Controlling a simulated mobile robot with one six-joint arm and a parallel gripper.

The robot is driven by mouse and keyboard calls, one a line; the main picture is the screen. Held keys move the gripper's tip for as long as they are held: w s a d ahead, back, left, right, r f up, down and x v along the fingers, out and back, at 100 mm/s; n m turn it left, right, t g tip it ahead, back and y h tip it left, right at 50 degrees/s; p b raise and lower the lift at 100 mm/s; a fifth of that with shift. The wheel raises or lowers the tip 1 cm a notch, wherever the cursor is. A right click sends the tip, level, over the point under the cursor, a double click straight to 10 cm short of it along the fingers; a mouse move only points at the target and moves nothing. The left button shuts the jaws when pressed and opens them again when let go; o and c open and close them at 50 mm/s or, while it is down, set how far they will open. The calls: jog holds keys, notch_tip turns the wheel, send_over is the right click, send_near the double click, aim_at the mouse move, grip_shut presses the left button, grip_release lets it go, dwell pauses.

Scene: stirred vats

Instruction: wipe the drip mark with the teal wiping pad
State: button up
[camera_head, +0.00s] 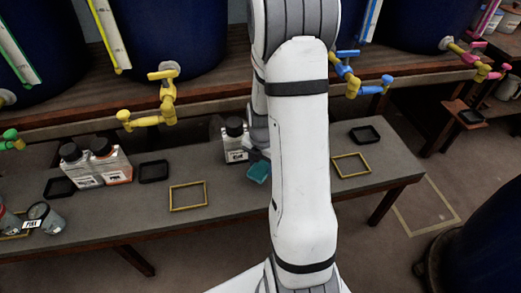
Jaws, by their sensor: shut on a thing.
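The teal wiping pad (259,172) is low over or on the grey bench, just left of my white arm. My gripper (258,154) is mostly hidden behind my arm; a grey part of it shows right above the pad, and it is shut on the pad. I cannot tell whether the pad touches the bench top. I cannot make out the drip mark clearly; my arm hides part of the bench.
A white bottle with a black cap (235,142) stands close left of the gripper. The bench (226,196) also holds yellow frames (188,208), black trays (154,181), more bottles (83,180) and cups (45,216). Yellow (165,100) and blue taps (350,84) jut out above.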

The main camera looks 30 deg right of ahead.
jog(key=shift+r+p, duration=1.45)
jog(key=shift+r, duration=0.85)
jog(key=shift+a, duration=0.1)
